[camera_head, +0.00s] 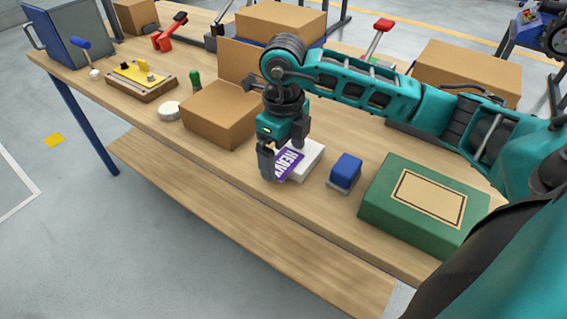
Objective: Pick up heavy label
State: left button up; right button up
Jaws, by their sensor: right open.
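The heavy label (288,163) is purple with white lettering. It lies on or against a white block-like stack (308,160) on the workbench, and part of it is hidden behind my gripper. My right gripper (267,172) points down at the label's left edge with its fingers apart. I cannot tell whether a finger touches the label. My left gripper does not show.
A blue block (345,171) and a green box (423,204) stand to the right. The bench's front strip (235,168) is clear.

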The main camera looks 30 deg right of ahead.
jog(key=shift+f, duration=0.3)
jog(key=c, duration=0.7)
